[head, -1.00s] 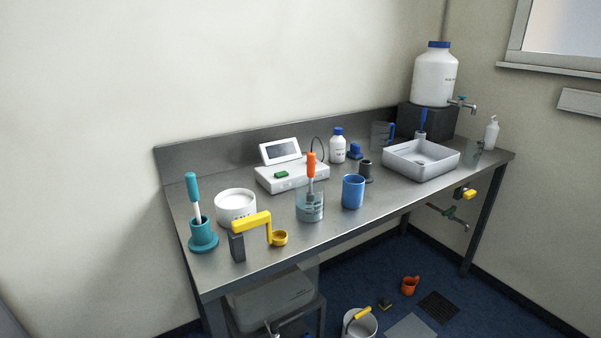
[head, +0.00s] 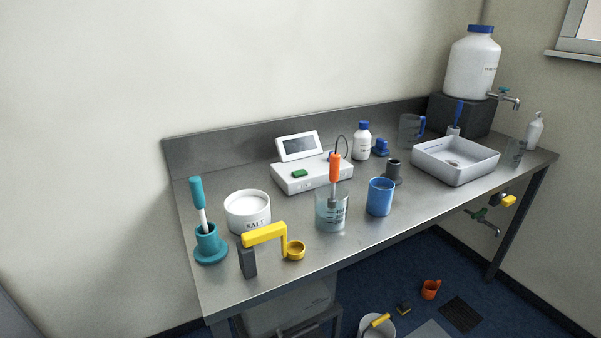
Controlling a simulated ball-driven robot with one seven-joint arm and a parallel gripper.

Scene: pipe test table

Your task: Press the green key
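The green key (head: 300,173) is a small green block on top of a white meter (head: 312,183) with a tilted grey screen (head: 299,146). The meter stands toward the back middle of the steel table, and a dark cable loops up from its right side. The key's top is in clear view. An orange-handled probe (head: 335,168) stands in a glass beaker (head: 332,214) in front of the meter's right end. My gripper is not in view.
The steel table (head: 222,283) also holds a white salt tub (head: 247,212), a yellow arm with a ring (head: 266,234), a teal holder (head: 211,244), a blue cup (head: 380,196) and a white basin (head: 455,161). A bucket (head: 377,327) stands on the floor.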

